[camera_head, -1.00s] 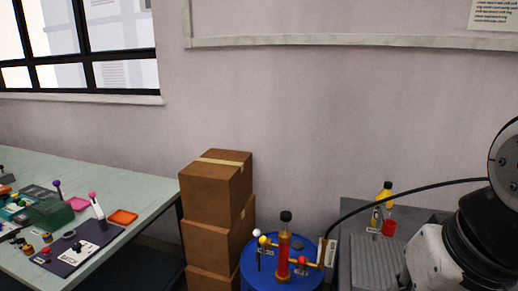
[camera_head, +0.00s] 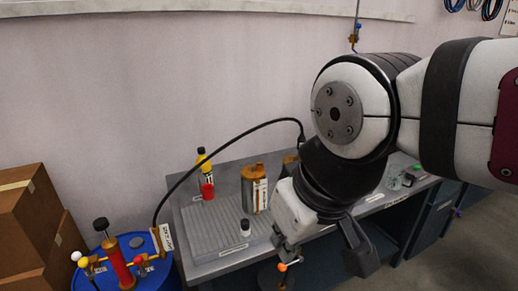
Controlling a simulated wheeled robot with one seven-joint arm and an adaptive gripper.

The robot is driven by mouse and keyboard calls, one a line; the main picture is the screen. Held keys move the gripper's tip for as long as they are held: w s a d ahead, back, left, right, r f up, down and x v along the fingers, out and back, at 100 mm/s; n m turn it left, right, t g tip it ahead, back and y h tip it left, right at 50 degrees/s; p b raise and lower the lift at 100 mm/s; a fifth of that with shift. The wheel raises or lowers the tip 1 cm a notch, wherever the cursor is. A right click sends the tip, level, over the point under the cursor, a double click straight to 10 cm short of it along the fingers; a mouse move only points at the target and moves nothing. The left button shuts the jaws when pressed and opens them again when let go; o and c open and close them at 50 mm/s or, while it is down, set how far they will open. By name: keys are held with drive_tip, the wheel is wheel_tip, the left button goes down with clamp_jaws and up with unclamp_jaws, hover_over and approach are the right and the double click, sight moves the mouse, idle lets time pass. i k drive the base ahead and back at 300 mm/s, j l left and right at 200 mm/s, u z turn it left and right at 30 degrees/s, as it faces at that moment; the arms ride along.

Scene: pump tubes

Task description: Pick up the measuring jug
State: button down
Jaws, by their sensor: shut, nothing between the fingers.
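I cannot surely pick out the measuring jug. A metal can with a copper-coloured top and a white label (camera_head: 254,190) stands on the grey bench. A small red container (camera_head: 207,191) stands left of it, in front of a yellow-topped bottle (camera_head: 203,161). My gripper (camera_head: 284,254) hangs at the front edge of the bench, right of the can and lower in the picture. It is shut and empty. My arm hides part of the bench behind it.
A ribbed grey tray (camera_head: 212,232) and a small white bottle with a dark cap (camera_head: 245,228) are on the bench (camera_head: 183,203). A blue drum (camera_head: 165,266) with a red pump stands at left, a black hose running from it. Cardboard boxes (camera_head: 30,220) are at far left.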

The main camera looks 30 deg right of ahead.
sight(396, 174)
drive_tip(key=z, duration=1.6)
drive_tip(key=i+j, duration=0.15)
drive_tip(key=i, duration=1)
drive_tip(key=l+z, duration=0.05)
